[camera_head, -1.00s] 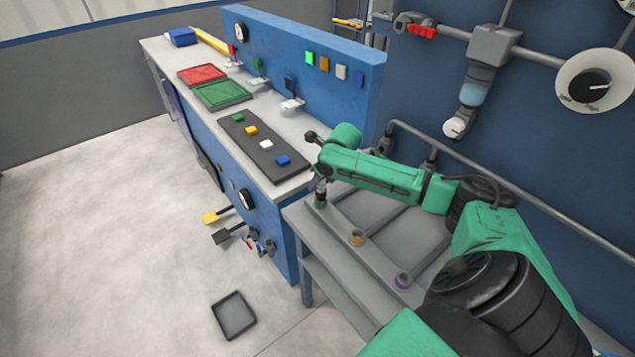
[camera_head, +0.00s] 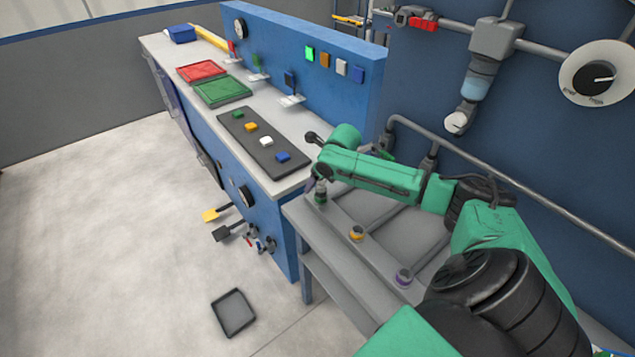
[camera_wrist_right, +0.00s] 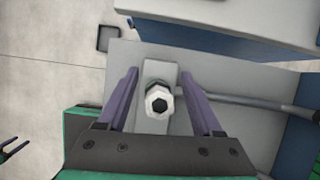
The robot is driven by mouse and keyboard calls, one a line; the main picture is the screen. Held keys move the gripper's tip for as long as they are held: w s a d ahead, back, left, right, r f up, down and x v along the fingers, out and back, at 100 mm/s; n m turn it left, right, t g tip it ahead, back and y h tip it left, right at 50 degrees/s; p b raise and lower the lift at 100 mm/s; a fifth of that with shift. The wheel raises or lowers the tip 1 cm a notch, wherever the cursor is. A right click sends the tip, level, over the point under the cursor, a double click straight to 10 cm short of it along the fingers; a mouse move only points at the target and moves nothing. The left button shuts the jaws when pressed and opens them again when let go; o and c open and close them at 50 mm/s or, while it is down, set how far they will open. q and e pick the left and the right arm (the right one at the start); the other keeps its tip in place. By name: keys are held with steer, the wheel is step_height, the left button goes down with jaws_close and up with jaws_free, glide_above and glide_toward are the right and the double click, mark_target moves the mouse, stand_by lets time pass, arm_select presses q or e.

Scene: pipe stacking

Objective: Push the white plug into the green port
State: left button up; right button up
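In the right wrist view, the white plug (camera_wrist_right: 158,101) has a hexagonal top with a dark centre and stands on a grey rail. My right gripper (camera_wrist_right: 160,72) is open, its two purple fingers on either side of the plug with gaps. In the head view, the green port (camera_head: 320,197) is at the left end of the grey bench, with a short grey and dark piece standing in it. My right gripper (camera_head: 321,180) is just above it; its fingers are mostly hidden. My left gripper (camera_wrist_right: 13,146) shows small at the wrist view's left edge, prongs apart.
A blue workbench with a black mat (camera_head: 262,147) stands left. A pipe (camera_head: 470,160) runs behind my arm. A small dark tray (camera_head: 233,312) lies on the floor.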

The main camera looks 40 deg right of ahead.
steer(key=b+v, duration=0.1)
steer(key=v, duration=1.3)
steer(key=shift+s+r, duration=0.2)
steer(key=shift+r, duration=0.05)
